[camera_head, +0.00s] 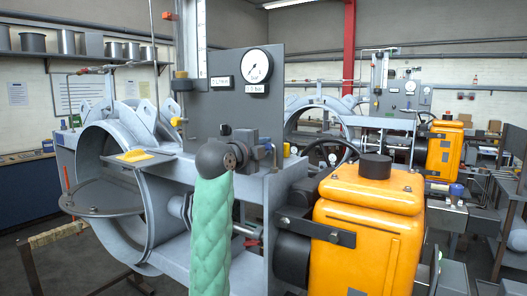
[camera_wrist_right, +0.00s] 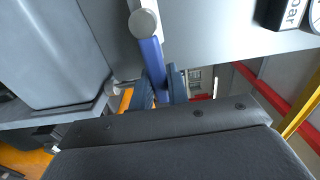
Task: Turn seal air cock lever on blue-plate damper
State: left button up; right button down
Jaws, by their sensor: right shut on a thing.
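A blue lever (camera_wrist_right: 150,58) hangs from a round grey knob (camera_wrist_right: 143,22) in the right wrist view. My right gripper (camera_wrist_right: 164,88) is shut on the lower part of this lever. In the head view my right gripper (camera_head: 266,150) is beside the grey upright panel, below the gauge, and partly hides the lever. My left gripper is not in view.
An orange actuator (camera_head: 368,230) with a black cap stands close to the right of my arm. A black handwheel (camera_head: 330,155) sits behind it. The grey panel (camera_head: 225,105) carries a round gauge (camera_head: 256,66). A second damper (camera_head: 320,120) stands farther back.

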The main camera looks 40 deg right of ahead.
jog(key=c, duration=1.6)
grip_release()
jog(key=shift+f, duration=0.1)
jog(key=shift+o, duration=1.4)
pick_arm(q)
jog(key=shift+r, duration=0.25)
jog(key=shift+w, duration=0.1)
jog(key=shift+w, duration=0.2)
pick_arm(e)
jog(key=shift+s+a, duration=0.1)
jog(key=shift+a, duration=0.1)
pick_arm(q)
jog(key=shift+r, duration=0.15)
pick_arm(e)
jog(key=shift+v, duration=0.85)
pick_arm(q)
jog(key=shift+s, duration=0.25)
